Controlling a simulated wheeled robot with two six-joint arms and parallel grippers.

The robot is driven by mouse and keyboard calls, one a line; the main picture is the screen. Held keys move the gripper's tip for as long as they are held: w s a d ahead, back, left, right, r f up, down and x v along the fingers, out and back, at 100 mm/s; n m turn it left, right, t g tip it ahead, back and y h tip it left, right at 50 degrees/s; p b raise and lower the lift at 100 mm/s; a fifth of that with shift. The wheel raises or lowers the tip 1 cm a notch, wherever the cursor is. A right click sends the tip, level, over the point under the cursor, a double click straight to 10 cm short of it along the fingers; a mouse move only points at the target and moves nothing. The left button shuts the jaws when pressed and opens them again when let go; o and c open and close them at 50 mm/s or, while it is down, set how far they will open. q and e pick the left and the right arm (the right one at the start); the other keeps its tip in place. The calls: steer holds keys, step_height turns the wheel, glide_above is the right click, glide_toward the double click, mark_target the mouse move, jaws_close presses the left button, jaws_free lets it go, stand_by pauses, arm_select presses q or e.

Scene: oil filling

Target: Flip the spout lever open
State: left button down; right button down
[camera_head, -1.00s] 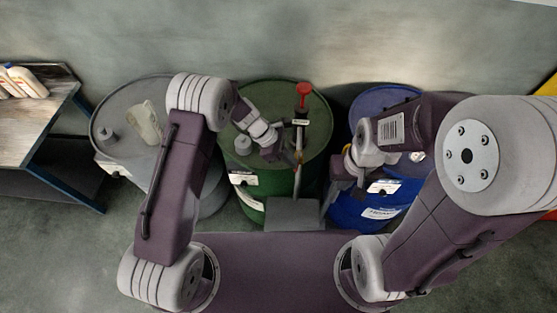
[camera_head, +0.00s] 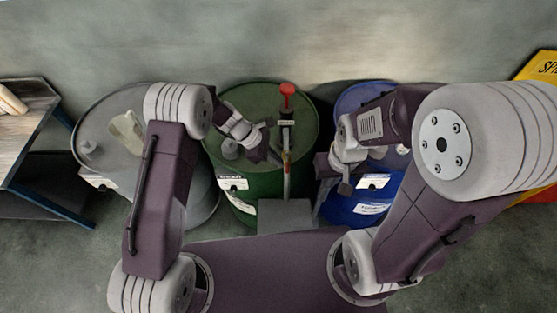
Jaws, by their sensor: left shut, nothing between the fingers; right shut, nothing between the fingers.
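The green drum (camera_head: 240,105) stands in the middle. A pump with a red knob (camera_head: 287,90) rises from its top, and a narrow upright part runs down toward the front rim. A small orange-brown piece (camera_head: 286,157), possibly the spout lever, shows on this part. My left gripper (camera_head: 275,160) is shut and empty, over the drum top just left of that piece; whether they touch is not clear. My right gripper (camera_head: 345,187) is shut and empty, in front of the blue drum (camera_head: 350,211), apart from the pump. Its wrist hides part of that drum.
A grey drum (camera_head: 95,125) with a translucent jug (camera_head: 128,131) on top stands left. A grey box-like thing (camera_head: 286,217) is below the pump, in front of the green drum. A workbench (camera_head: 30,125) is far left, a yellow thing (camera_head: 543,68) far right.

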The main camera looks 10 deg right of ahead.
arm_select(q)
steer(key=v, duration=1.4)
steer(key=shift+s, duration=0.2)
steer(key=shift+f, duration=0.1)
